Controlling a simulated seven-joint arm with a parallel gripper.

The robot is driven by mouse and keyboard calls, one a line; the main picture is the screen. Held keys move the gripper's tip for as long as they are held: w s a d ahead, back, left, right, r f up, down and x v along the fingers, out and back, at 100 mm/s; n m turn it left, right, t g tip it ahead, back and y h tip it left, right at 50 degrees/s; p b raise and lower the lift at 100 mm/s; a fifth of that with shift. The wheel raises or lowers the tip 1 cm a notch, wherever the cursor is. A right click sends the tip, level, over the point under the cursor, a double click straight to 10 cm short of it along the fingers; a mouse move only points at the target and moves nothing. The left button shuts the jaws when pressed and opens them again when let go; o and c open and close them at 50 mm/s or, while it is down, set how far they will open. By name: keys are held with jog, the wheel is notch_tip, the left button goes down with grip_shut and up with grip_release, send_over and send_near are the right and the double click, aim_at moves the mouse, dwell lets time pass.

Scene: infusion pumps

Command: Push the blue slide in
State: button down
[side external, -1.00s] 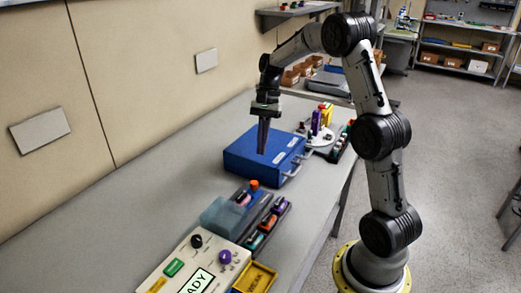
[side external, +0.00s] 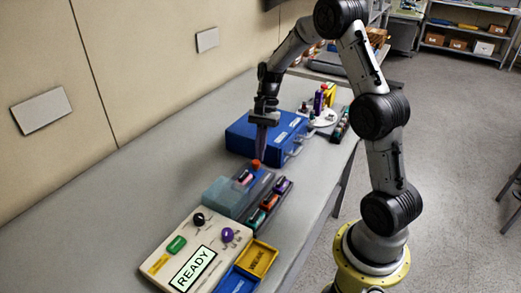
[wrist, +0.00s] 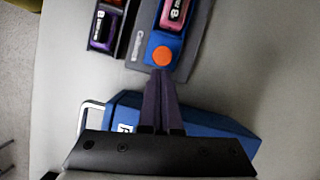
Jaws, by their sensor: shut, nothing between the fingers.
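The blue slide (wrist: 160,40) lies in a dark grey holder, with a round orange knob (wrist: 162,56) at its near end and a pink vial (wrist: 175,12) on it. In the side view the orange knob (side external: 256,163) stands at the end of the slide towards the blue case, and a translucent blue cover (side external: 220,197) is at the other end. My gripper (wrist: 160,73) is shut and empty, its tips pointing down right by the knob on the case side; it also shows in the side view (side external: 259,154). I cannot tell whether they touch the knob.
A blue case (side external: 240,133) with a handle stands close behind my gripper. A dark rack of vials (side external: 268,203) runs beside the slide's holder. A beige panel reading READY (side external: 193,268) and a yellow tray (side external: 259,259) lie at the front. The table to the left is clear.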

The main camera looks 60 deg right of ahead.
jog(key=a, duration=0.8)
jog(key=shift+a, duration=0.25)
jog(key=s+v, duration=0.1)
jog(key=v, duration=0.9)
notch_tip(320, 180, up, 6)
jog(key=n+t, duration=0.1)
send_over(244, 172)
jog(key=s+a+r+n+t+h, duration=0.2)
jog(key=s+a+n, duration=0.15)
jog(key=s, duration=0.45)
jog(key=s+a+r+n+t+h, duration=0.1)
jog(key=s+a+r+n+t, duration=0.2)
jog(key=s, duration=0.4)
jog(key=s+d+f+n+h, duration=0.1)
jog(key=s+d+f+n, duration=0.2)
jog(key=n, duration=0.5)
jog(key=shift+s+f, duration=0.75)
jog(key=shift+s, duration=0.2)
